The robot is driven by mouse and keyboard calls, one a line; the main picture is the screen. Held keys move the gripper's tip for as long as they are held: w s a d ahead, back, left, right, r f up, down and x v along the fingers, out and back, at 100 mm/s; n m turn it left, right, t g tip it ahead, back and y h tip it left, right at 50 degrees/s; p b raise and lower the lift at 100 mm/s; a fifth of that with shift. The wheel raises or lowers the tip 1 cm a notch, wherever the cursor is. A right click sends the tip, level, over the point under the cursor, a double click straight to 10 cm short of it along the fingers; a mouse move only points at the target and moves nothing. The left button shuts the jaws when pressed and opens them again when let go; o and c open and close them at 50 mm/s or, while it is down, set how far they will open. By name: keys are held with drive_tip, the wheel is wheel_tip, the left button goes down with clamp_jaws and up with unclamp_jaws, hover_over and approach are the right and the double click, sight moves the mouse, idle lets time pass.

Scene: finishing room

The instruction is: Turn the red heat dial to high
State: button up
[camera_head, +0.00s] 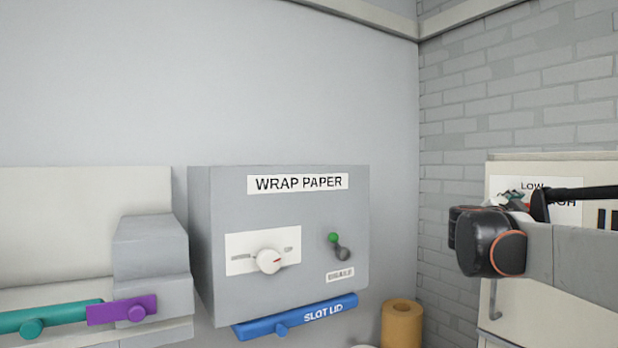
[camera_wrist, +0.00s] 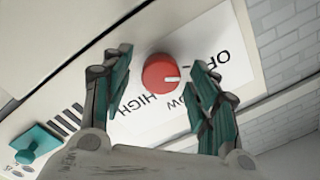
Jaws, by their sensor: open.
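The red heat dial (camera_wrist: 160,73) shows in the wrist view on a white plate (camera_wrist: 236,48) with upside-down OFF, LOW and HIGH lettering. Its white mark points right, between OFF and the partly hidden LOW, away from HIGH at lower left. My gripper (camera_wrist: 160,62) is open, with one teal-padded finger on each side of the dial. I see gaps beside the dial; I cannot tell the fingers' depth relative to it. In the head view, my gripper (camera_head: 519,203) is in front of the labelled plate (camera_head: 563,189) and covers most of the dial's place.
A teal knob (camera_wrist: 38,143) and dark slots (camera_wrist: 66,122) lie left of the plate.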

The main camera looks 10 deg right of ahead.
drive_tip(key=shift+w+d+r, duration=0.1)
drive_tip(key=shift+d, duration=0.1)
drive_tip(key=c, duration=1.1)
drive_tip(key=shift+o, duration=0.2)
drive_tip(key=shift+m, duration=0.4)
drive_tip(key=shift+m+g+h+b, duration=0.25)
drive_tip(key=shift+m+b, duration=0.75)
drive_tip(key=shift+m, duration=4.95)
drive_tip(key=shift+m+g+h+b, duration=0.2)
drive_tip(key=shift+m+b, duration=0.75)
drive_tip(key=shift+m, duration=5)
